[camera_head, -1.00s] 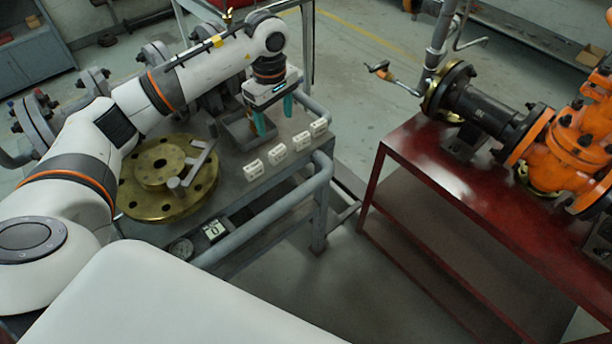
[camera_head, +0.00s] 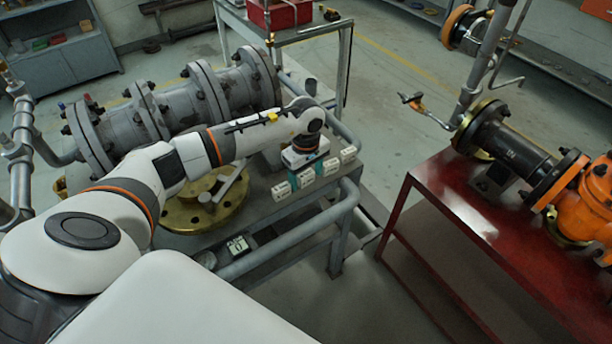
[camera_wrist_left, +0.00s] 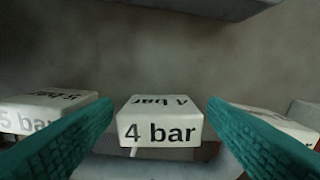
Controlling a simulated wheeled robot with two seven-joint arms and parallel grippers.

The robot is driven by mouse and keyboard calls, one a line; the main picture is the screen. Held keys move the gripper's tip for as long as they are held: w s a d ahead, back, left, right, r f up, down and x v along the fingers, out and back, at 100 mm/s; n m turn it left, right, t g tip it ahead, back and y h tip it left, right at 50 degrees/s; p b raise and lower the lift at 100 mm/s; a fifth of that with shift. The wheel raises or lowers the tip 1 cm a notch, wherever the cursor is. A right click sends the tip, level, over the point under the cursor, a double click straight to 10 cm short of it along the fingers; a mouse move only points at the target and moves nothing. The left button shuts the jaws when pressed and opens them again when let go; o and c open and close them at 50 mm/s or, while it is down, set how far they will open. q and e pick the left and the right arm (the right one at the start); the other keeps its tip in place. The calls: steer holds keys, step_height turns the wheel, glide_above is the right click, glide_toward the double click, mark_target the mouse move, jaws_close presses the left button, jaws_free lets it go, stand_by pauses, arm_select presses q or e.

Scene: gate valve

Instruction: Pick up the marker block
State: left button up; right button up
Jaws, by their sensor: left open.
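My left gripper (camera_head: 307,168) is open above the row of white marker blocks on the grey workbench. In the left wrist view, its teal fingers (camera_wrist_left: 160,106) stand on either side of the white block marked "4 bar" (camera_wrist_left: 160,132), with visible gaps. That block sits between the fingers in the picture; I cannot tell how deep they reach around it. The "5 bar" block (camera_wrist_left: 42,112) is at the left, partly behind the left finger. Another white block (camera_wrist_left: 285,125) is mostly hidden by the right finger. My right gripper is not in view.
A brass flange (camera_head: 205,215) lies on the bench left of the blocks. A grey rail (camera_head: 290,240) runs along the bench's front edge. A large grey pipe valve (camera_head: 170,105) stands behind my arm. The red table (camera_head: 455,200) at right bears an orange valve (camera_head: 585,215).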

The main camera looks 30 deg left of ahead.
arm_select(q)
steer(key=shift+c, duration=0.6)
steer(key=c, duration=0.9)
